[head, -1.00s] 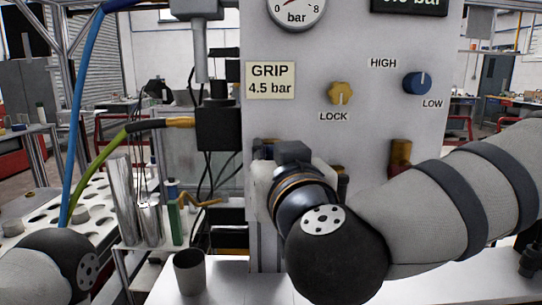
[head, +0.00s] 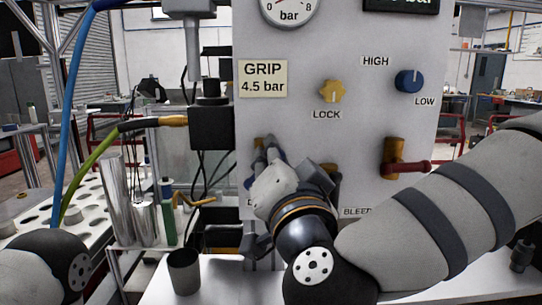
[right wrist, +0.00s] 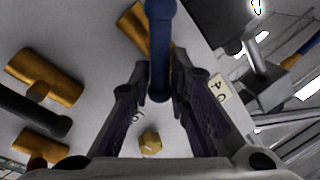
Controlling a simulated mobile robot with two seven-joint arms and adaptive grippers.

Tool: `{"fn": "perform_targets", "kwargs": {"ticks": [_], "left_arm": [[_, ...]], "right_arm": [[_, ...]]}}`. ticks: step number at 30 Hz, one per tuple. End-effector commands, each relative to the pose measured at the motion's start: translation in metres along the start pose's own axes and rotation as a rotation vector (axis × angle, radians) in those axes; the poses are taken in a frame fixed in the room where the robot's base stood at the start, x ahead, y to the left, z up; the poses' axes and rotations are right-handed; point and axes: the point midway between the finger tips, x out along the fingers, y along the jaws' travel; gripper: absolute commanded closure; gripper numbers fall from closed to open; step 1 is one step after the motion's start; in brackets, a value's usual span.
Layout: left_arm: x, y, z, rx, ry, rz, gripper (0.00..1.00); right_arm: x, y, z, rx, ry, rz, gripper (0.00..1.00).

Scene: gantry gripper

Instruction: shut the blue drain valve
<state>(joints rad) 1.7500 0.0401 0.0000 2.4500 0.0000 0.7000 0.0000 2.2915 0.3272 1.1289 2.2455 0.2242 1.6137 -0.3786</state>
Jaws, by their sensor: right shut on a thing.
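The blue drain valve's handle (right wrist: 160,45) shows in the right wrist view as a blue bar between my right fingers. Its brass body (right wrist: 133,30) is behind it on the panel. In the head view the valve is mostly hidden behind my right gripper (head: 265,165), at the lower left of the panel. In the right wrist view my right gripper (right wrist: 160,88) is shut on the blue handle, one finger on each side. How far the handle is turned is hard to tell. My left gripper is out of view; only part of my left arm shows at lower left.
On the grey panel (head: 350,40), a brass valve with a red handle (head: 408,168) is right of my gripper. A yellow LOCK knob (head: 332,92) and blue HIGH/LOW knob (head: 408,81) sit above. A grey cup (head: 184,272) stands on the white bench below.

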Motion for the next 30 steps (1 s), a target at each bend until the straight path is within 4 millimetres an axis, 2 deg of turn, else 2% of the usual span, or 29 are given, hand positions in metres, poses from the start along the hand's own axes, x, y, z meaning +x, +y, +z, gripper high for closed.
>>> {"fn": "perform_targets", "kwargs": {"ticks": [18,30], "left_arm": [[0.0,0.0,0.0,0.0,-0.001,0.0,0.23],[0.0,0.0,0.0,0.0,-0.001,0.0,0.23]], "right_arm": [[-0.002,0.013,0.005,0.557,0.111,0.003,1.0],[-0.003,0.017,0.008,0.795,0.158,0.002,1.0]]}}
